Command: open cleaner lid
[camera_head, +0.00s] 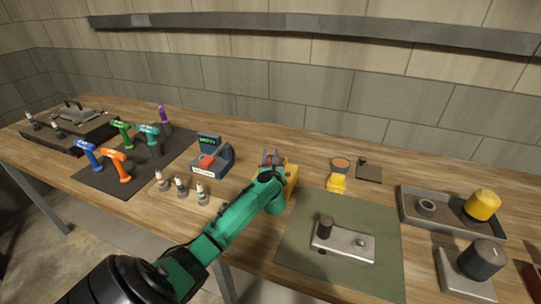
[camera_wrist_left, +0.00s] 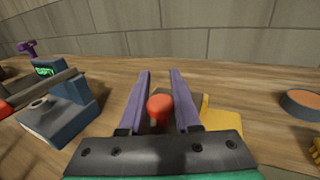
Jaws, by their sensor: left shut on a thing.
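My left gripper (camera_head: 272,157) reaches over a yellow box-like thing (camera_head: 291,177), which I take to be the cleaner; the arm hides much of it. In the left wrist view, the two purple fingers of the gripper (camera_wrist_left: 160,75) stand on either side of a round red knob (camera_wrist_left: 159,108). The fingers are shut on this knob. Part of the yellow thing (camera_wrist_left: 222,120) shows just right of the fingers. I cannot tell whether the lid is raised. My right gripper is not in view.
A blue-grey device (camera_head: 212,160) with a green display stands left of the gripper. Several small bottles (camera_head: 180,186) stand in front of it. An orange-topped round pot (camera_head: 340,164) is to the right. A green mat (camera_head: 300,232) bears a metal plate (camera_head: 350,246). A grey tray (camera_head: 450,223) lies further right.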

